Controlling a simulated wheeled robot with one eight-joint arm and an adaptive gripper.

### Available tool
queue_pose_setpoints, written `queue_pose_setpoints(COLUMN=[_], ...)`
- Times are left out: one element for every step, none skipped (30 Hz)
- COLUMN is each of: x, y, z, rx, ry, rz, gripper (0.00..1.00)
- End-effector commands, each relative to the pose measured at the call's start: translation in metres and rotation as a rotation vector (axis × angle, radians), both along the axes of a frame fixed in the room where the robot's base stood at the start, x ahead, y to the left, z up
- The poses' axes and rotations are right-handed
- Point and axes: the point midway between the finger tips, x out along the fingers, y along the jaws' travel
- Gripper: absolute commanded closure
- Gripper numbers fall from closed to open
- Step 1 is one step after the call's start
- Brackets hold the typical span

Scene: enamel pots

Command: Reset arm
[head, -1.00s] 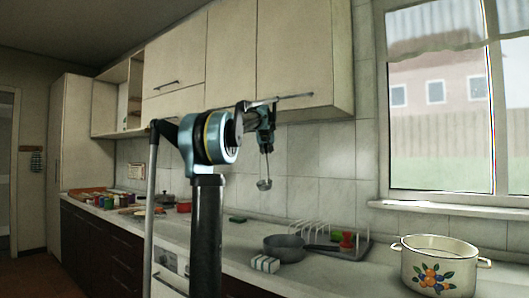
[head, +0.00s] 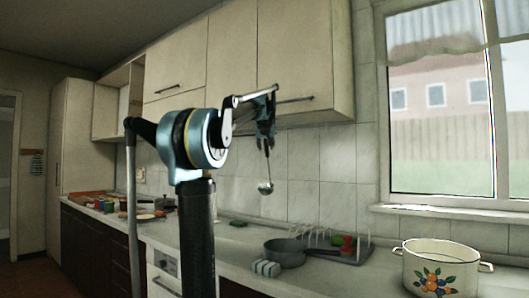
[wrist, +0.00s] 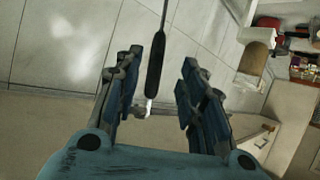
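My gripper (head: 265,132) is raised in front of the upper cabinets, above the counter. A ladle (head: 265,187) with a round metal bowl hangs below it in the head view. In the wrist view, the ladle's dark handle (wrist: 155,62) with a pale end lies between the two fingers of my gripper (wrist: 160,68). The fingers are apart, with a gap showing on each side of the handle. What the ladle hangs from is not clear.
A grey pan (head: 286,251), a dish rack (head: 350,255) and a small striped block (head: 266,268) stand on the counter. A white enamel pot (head: 438,275) with painted fruit is at right. Upper cabinets (head: 290,60) are close behind my arm.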

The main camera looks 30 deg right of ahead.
Motion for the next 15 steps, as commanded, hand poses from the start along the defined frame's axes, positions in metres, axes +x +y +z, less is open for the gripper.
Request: queue_pose_setpoints(x=[-0.006,-0.009,-0.012,-0.014,-0.015,-0.017,-0.018,-0.019,-0.020,-0.020,-0.020,-0.021,-0.020,-0.020,-0.020], y=[0.004,0.006,0.008,0.009,0.010,0.011,0.012,0.013,0.013,0.013,0.014,0.014,0.014,0.015,0.017], z=[0.004,0.005,0.007,0.008,0.009,0.010,0.011,0.011,0.012,0.012,0.012,0.012,0.012,0.012,0.010], rx=[0.000,0.000,0.000,0.000,0.000,0.000,0.000,0.000,0.000,0.000,0.000,0.000,0.000,0.001,0.002], ry=[0.000,0.000,0.000,0.000,0.000,0.000,0.000,0.000,0.000,0.000,0.000,0.000,0.000,0.001,0.002], rz=[-0.001,-0.001,-0.001,-0.001,-0.001,-0.001,-0.001,-0.001,-0.001,-0.001,-0.001,-0.001,-0.001,0.000,0.004], gripper=[0.63,0.63,0.63,0.63,0.63,0.63,0.63,0.63,0.63,0.63,0.63,0.63,0.63,0.63,0.63])
